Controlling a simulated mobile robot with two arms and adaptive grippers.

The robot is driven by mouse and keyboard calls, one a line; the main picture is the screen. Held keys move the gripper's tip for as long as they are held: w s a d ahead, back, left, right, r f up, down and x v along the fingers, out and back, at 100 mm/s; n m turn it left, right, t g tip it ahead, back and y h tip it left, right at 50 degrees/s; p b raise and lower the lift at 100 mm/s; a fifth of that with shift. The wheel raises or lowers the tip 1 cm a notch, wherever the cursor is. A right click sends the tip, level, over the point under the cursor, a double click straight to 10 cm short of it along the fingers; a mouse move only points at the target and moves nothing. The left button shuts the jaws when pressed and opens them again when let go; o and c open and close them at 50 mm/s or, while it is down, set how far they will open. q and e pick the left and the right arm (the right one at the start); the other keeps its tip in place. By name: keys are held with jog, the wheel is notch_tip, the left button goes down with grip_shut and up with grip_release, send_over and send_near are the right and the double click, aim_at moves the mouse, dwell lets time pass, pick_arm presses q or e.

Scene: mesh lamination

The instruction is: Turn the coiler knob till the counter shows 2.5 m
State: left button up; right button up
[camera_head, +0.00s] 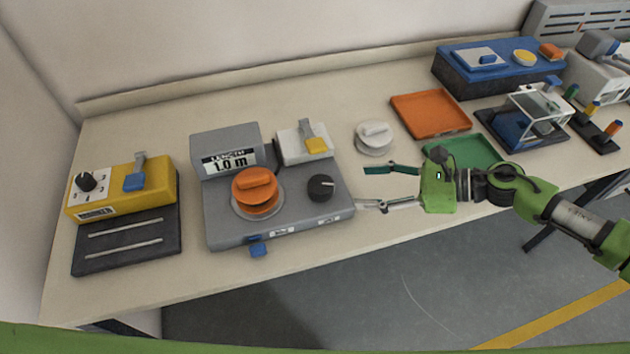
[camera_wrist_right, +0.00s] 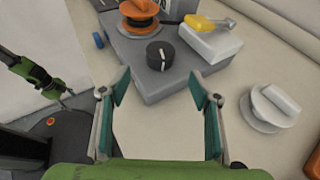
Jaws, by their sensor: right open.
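The grey coiler (camera_head: 225,223) stands on the table, with an orange spool (camera_head: 256,190) on its top. Its counter (camera_head: 229,162) reads 1.0 m. The black knob (camera_head: 321,187) with a white pointer line is at the coiler's right side; it also shows in the right wrist view (camera_wrist_right: 160,55), ahead of the fingers. My right gripper (camera_head: 364,187) is open and empty, to the right of the knob and apart from it. In the right wrist view its two fingers (camera_wrist_right: 160,95) are spread wide. In that view, my left gripper (camera_wrist_right: 67,95) shows small at the left; its jaws are unclear.
A white box with a yellow lever (camera_head: 316,145) adjoins the coiler's back right. A white spool (camera_head: 374,137) stands behind my right gripper. Orange (camera_head: 430,113) and green trays (camera_head: 462,149) lie to the right. A yellow device (camera_head: 122,188) stands left. Bare table lies in front of the coiler.

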aim_at(328, 185)
jog(key=x, duration=0.1)
jog(key=p+x, duration=0.1)
jog(key=x, duration=0.1)
jog(key=shift+w+a+r, duration=0.1)
jog(key=shift+a+r, duration=0.05)
jog(key=shift+a, duration=0.2)
jog(key=p+x, duration=0.1)
jog(key=x, duration=0.5)
jog(key=shift+w+a+f, duration=0.15)
jog(key=shift+a+f, duration=0.05)
jog(key=shift+a, duration=0.15)
jog(key=shift+p+x, duration=0.3)
jog(key=shift+x, duration=0.45)
jog(key=shift+f, duration=0.15)
pick_arm(q)
jog(key=r, duration=0.1)
jog(key=d+r, duration=0.1)
jog(key=r, duration=0.1)
jog(key=shift+s+d, duration=0.1)
jog(key=shift+d, duration=0.25)
pick_arm(e)
jog(key=c, duration=1.1)
